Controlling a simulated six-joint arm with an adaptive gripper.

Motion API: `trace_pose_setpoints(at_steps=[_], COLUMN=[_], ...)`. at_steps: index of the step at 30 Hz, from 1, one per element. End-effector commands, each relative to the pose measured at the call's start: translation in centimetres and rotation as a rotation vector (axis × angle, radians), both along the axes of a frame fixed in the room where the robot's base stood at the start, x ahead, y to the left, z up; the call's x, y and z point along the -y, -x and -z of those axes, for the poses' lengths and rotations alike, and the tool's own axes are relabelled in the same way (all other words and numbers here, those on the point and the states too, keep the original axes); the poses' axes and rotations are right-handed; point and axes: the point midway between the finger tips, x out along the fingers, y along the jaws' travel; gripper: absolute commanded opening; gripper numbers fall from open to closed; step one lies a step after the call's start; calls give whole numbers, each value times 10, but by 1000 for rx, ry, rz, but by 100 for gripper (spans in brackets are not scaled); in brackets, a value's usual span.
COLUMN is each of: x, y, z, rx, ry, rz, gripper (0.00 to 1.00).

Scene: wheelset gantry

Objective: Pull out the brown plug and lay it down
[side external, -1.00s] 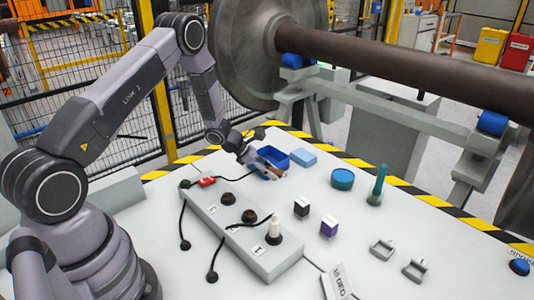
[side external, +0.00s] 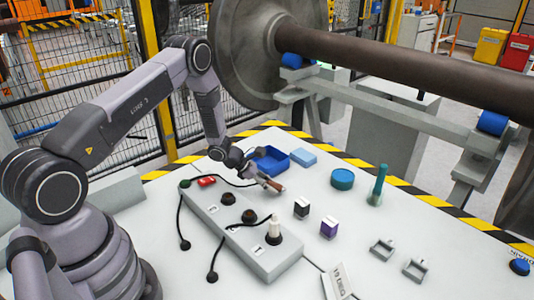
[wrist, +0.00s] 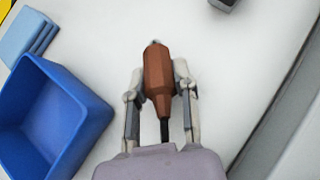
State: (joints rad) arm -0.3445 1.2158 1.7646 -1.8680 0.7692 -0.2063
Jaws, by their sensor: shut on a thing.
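The brown plug (wrist: 159,80) lies between the two fingers of my gripper (wrist: 159,75) in the wrist view, with its dark cord running back toward the palm. In the side view my gripper (side external: 262,180) is shut on the brown plug (side external: 275,186), low over the white table, clear of the grey socket strip. I cannot tell whether the plug touches the table.
A teal round tin (side external: 342,179) and a green post (side external: 378,186) are farther right. Bare table lies around the plug.

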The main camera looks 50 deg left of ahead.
Motion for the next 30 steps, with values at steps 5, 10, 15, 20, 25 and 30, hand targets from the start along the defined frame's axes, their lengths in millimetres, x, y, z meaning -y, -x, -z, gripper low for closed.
trace_pose_setpoints(at_steps=[5,10,15,20,25,30], x=[0,0,0,0,0,-1], y=[0,0,0,0,0,1], z=[5,6,6,6,6,5], rx=[-1,-1,-1,-1,-1,-1], ry=[1,1,1,1,1,1], rz=[-1,-1,-1,-1,-1,-1], gripper=[0,0,31,52,57,57])
